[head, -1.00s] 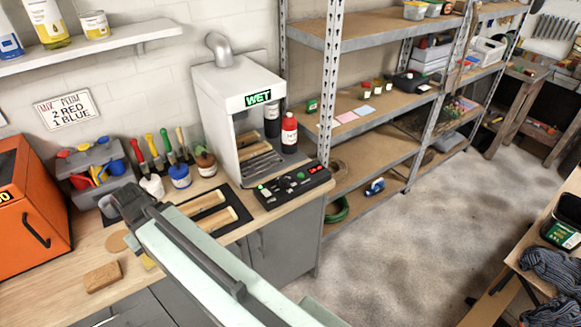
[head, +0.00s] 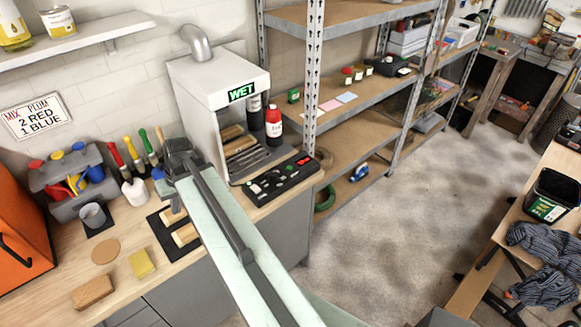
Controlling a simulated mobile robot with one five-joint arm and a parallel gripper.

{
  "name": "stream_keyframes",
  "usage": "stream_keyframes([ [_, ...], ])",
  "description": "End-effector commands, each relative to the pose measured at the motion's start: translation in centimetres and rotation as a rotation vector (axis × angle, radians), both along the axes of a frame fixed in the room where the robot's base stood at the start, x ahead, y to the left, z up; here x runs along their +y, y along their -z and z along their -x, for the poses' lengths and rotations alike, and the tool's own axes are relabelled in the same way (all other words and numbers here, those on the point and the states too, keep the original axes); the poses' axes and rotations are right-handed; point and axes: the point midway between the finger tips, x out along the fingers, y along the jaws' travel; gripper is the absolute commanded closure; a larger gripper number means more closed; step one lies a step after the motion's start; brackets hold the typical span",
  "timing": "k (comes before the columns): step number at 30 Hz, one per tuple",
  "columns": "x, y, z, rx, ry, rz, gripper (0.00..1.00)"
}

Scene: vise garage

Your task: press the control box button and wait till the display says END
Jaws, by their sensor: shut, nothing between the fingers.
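The black control box (head: 268,188) lies on the bench in front of the white cabinet (head: 205,78). The cabinet's green display (head: 242,92) reads WET. Brushes lie on racks (head: 240,150) inside the open cabinet. My gripper (head: 176,150) is shut and empty. In the picture it is left of the control box, in front of the cabinet's lower left side, and apart from the box. My arm passes just left of the box.
A red-capped bottle (head: 273,128) stands beside the cabinet opening, behind the control box. Wooden-handled brushes lie on a dark mat (head: 160,236) left of my arm. A metal shelf rack (head: 340,105) stands to the right, with open floor (head: 390,220) before it.

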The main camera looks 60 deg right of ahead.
Motion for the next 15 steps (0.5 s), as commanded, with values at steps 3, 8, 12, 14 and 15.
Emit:
stream_keyframes([
  [3,-8.9,-1.1,1.3,-0.100,0.147,-0.045,1.00],
  [8,-19.6,-2.7,4.7,-0.239,0.324,-0.071,1.00],
  [12,-28.1,-4.2,9.3,-0.354,0.472,-0.067,1.00],
  [14,-31.2,-4.8,11.4,-0.399,0.529,-0.059,1.00],
  [15,-33.0,-5.2,12.8,-0.425,0.562,-0.054,1.00],
])
